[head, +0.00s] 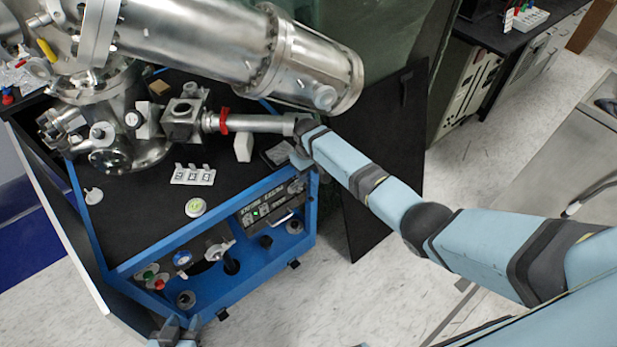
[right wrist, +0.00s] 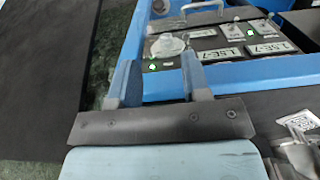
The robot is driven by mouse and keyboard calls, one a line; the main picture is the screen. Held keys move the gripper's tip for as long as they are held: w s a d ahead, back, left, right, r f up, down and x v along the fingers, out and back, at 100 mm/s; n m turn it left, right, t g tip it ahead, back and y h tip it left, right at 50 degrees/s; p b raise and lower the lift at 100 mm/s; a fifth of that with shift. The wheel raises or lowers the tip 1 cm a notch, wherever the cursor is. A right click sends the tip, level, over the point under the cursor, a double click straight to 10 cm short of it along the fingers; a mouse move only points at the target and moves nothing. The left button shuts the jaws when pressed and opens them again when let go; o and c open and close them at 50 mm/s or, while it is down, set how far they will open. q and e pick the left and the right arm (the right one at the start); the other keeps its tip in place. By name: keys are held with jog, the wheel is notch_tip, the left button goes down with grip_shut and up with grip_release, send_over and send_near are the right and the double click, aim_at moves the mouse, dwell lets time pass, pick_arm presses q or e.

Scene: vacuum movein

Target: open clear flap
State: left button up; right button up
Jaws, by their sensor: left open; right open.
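The instrument panel (head: 265,211), with a green light and labels, is on the front of the blue-framed cart. A thin pale edge runs along its lower side; I cannot make out clearly where the clear flap lies. In the right wrist view the panel (right wrist: 215,52) shows lit green dots, digits and a pale clear knob-like part (right wrist: 168,46). My right gripper (head: 301,163) is at the cart's right corner, above the panel; in its wrist view the open fingers (right wrist: 160,58) point towards the panel with nothing held. My left gripper (head: 176,328) is open and empty at the bottom, below the cart front.
Steel vacuum chambers (head: 220,45) stand over the cart's black top (head: 140,225). A white labelled block (head: 193,175) and a round gauge (head: 195,207) are on it. Knobs and a valve (head: 216,250) stick out at the front left. A black panel (head: 385,150) stands at the right; the floor in front is clear.

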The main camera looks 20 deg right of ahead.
jog(key=shift+r, duration=1.6)
